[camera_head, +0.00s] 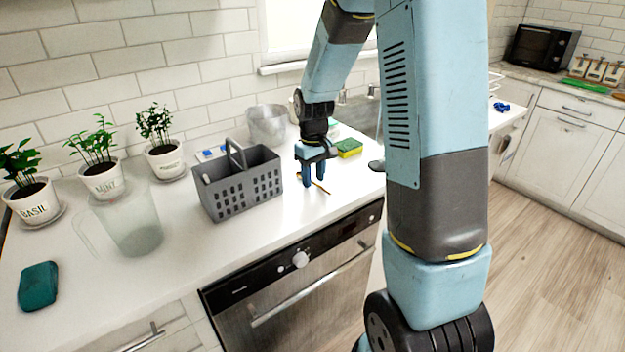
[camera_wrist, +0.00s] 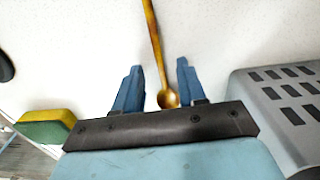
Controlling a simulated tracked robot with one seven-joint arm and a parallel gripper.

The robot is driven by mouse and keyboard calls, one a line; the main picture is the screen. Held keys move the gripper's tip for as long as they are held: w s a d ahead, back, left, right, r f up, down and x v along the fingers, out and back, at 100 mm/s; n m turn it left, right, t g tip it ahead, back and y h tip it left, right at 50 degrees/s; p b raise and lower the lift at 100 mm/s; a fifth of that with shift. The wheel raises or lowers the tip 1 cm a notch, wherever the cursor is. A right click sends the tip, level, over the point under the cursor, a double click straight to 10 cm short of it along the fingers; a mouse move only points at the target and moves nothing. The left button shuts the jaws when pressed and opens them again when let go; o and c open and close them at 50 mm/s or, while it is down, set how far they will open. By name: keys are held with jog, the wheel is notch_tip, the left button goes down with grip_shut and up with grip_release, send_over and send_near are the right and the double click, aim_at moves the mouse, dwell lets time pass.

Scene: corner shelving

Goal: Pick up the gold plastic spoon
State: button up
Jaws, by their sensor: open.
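The gold spoon (camera_wrist: 156,50) lies on the white counter in the wrist view, its bowl between the two blue fingers and its handle running away toward the top edge. In the head view, part of the spoon (camera_head: 321,187) shows as a thin gold line beside the fingers. My gripper (camera_wrist: 157,76) is open, with the spoon apart from both fingers, nearer the middle of the gap. In the head view my gripper (camera_head: 314,186) points down at the counter, right of the grey basket. The fingertips' exact height above the counter is hard to tell.
A grey basket (camera_head: 240,185) stands close on the left, and a yellow-green sponge (camera_head: 349,148) lies just behind right. A clear pitcher (camera_head: 135,225), potted herbs (camera_head: 103,178) and a teal item (camera_head: 38,286) are farther left. The counter's front edge is near.

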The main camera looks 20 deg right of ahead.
jog(key=shift+f, duration=0.2)
jog(key=shift+c, duration=0.4)
grip_shut()
jog(key=shift+r, duration=0.1)
